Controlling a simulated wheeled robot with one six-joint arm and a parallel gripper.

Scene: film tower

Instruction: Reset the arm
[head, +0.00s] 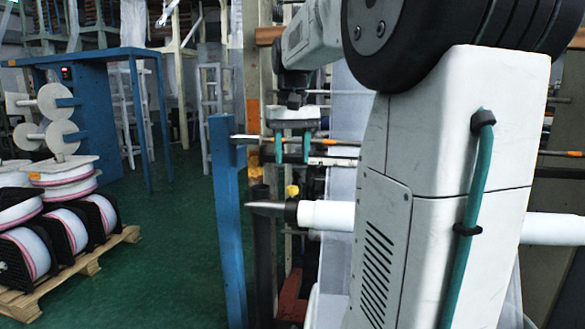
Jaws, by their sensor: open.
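My arm fills the right half of the head view, with its large white link and dark joint up close. My gripper (292,150) hangs down near the middle of the view, beyond the arm. The shaft's pointed metal end sticks out to the left, beside a yellow knob (292,190).
A blue post (228,220) stands just left of the gripper. A wooden pallet (110,250) with several film reels (66,228) is at the left. A blue table (100,54) and white stools (208,100) stand farther back. Green floor (175,240) between is clear.

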